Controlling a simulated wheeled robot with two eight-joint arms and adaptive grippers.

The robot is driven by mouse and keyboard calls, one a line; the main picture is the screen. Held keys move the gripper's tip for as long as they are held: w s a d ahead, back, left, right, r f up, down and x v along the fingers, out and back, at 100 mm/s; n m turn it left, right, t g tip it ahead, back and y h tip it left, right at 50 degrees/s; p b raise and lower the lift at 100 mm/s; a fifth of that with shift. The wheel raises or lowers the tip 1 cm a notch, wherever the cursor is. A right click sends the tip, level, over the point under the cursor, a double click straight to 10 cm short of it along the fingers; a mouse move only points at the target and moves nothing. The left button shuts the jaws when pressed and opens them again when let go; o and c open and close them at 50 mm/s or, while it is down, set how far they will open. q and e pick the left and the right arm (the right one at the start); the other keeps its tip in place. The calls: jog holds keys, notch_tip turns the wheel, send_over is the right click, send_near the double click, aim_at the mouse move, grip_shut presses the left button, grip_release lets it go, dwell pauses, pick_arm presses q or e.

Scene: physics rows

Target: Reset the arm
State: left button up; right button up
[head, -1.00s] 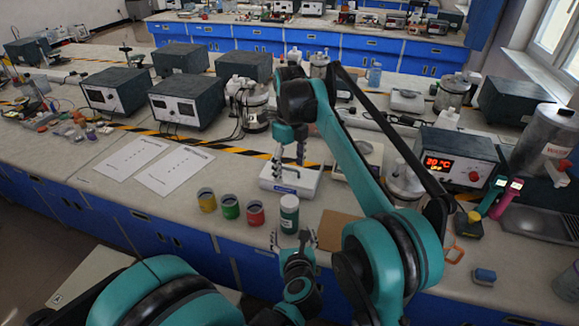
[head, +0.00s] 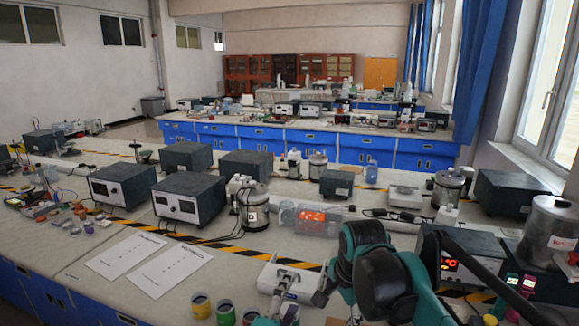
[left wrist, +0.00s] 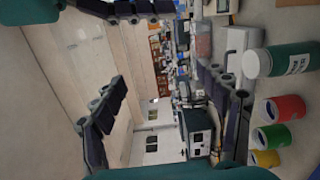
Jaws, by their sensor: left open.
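My left gripper (head: 281,301) is at the bottom middle of the head view, in front of the white bench device. In the left wrist view the picture is turned sideways, and the left gripper (left wrist: 160,95) shows its fingers spread wide with nothing between them. A green bottle with a white label (left wrist: 284,61) stands to the right of the fingers, apart from them. My right arm (head: 375,270) is folded at the lower right of the head view.
Red (left wrist: 280,108), green (left wrist: 271,137) and yellow (left wrist: 265,158) cups stand beside the bottle. The white device (head: 300,279) lies behind my left gripper. Grey boxes (head: 188,198) and a steel canister (head: 551,228) stand farther off. Paper sheets (head: 126,253) lie at left.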

pick_arm(q)
jog(key=s+a+f+m+g+y, duration=0.6)
jog(key=s+a+f+m+g, duration=0.3)
jog(key=s+a+f+m, duration=0.5)
jog(key=s+a, duration=0.2)
jog(key=a, duration=0.2)
jog(key=shift+s+y, duration=0.25)
jog(key=shift+y, duration=0.05)
pick_arm(e)
jog(key=s+d+f+n+t, duration=0.1)
jog(key=s+d+f+n, duration=0.2)
jog(key=s+f+n, duration=0.3)
jog(key=s+d+f+n+t, duration=0.2)
jog(key=s+d+f+n, duration=0.1)
jog(key=s+f+n, duration=0.2)
jog(key=s+n, duration=0.2)
jog(key=s, duration=0.2)
jog(key=shift+s+d+f+t+h, duration=0.3)
jog(key=shift+s+d+f, duration=0.1)
